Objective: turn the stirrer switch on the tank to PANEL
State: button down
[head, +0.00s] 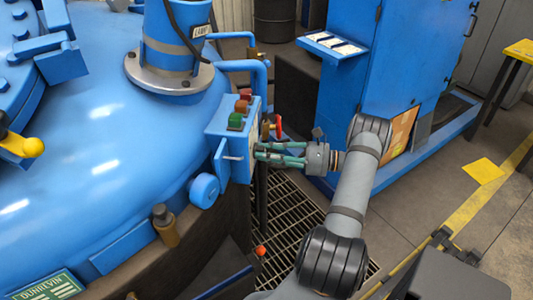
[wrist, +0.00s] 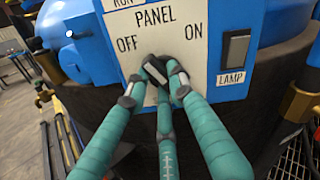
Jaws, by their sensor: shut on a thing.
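The stirrer switch (wrist: 153,66) is a small dark knob on a white panel plate (wrist: 215,60) in the wrist view. Around it are the words OFF at its left, PANEL above and ON at its right. The knob seems tilted up and left, but the fingers partly hide it, so its exact setting is unclear. My gripper (wrist: 155,88) has teal fingers closed around the knob. In the head view my gripper (head: 263,153) reaches from the right to the blue control box (head: 229,136) on the side of the blue tank (head: 100,150); the knob is hidden there.
A LAMP rocker switch (wrist: 236,46) sits right of the knob. Red, brown and green buttons (head: 236,121) top the box. A red valve handle (head: 276,127) and blue pipes stand close behind my gripper. A blue cabinet (head: 345,90) is beyond; floor grating (head: 290,215) lies below.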

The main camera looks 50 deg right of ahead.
jog(key=shift+r+m, duration=0.15)
jog(key=shift+m, duration=3.05)
jog(key=shift+d, duration=0.1)
jog(key=c, duration=1.5)
grip_release()
jog(key=v, duration=1.2)
jog(key=shift+w, duration=0.15)
jog(key=x, duration=1.2)
